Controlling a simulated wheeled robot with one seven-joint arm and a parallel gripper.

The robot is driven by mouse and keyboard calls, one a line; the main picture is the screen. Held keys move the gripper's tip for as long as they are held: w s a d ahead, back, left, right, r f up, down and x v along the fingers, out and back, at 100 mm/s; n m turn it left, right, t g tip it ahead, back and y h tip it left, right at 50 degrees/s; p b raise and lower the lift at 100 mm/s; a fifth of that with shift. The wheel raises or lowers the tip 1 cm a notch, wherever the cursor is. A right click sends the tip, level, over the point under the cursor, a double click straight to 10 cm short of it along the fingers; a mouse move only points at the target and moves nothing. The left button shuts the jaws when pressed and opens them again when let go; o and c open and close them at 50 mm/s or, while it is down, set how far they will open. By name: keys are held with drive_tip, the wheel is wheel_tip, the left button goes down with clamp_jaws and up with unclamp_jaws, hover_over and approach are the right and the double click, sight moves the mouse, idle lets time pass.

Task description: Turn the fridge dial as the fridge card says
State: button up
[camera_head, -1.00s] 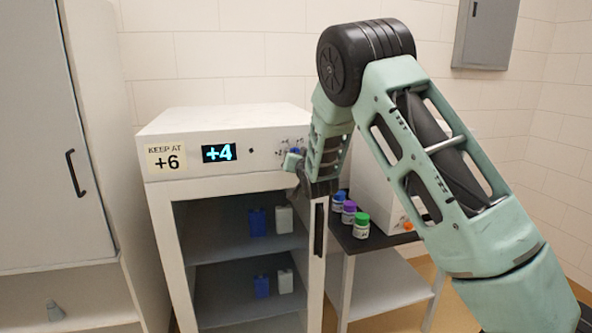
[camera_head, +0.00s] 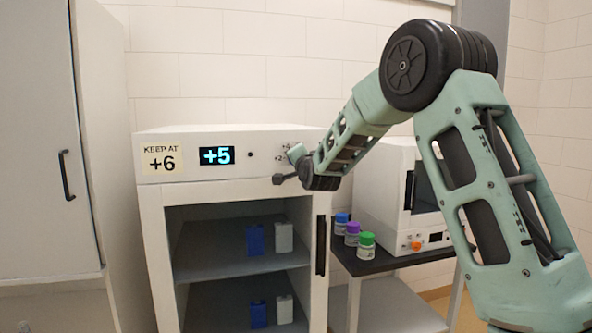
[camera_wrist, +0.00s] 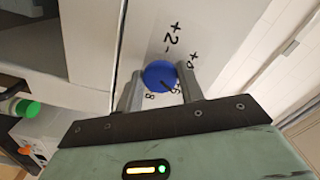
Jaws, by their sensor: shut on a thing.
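The white fridge (camera_head: 151,250) carries a yellowish card (camera_head: 161,160) reading "KEEP AT +6". Next to it a lit display (camera_head: 217,155) reads +5. The fridge dial is a round blue knob (camera_wrist: 158,73) in the wrist view, with printed marks +2, +4, 6 and 8 around it. A dark pointer on the knob faces the lower right, near the 6. My gripper (camera_wrist: 160,82) is shut on the dial, one finger on each side. In the head view my gripper (camera_head: 298,163) is at the panel's right end and hides the dial.
Blue and white containers stand on the shelves inside the fridge. A dark-topped cart (camera_head: 366,262) at right holds jars with blue, purple and green lids (camera_head: 366,245) and a white appliance (camera_head: 383,200) with an orange knob. A tall cabinet (camera_head: 40,150) stands at left.

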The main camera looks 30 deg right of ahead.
idle(0.3)
drive_tip(key=o, duration=1)
drive_tip(key=b+v, duration=0.4)
drive_tip(key=v, duration=1.3)
drive_tip(key=shift+s, duration=0.25)
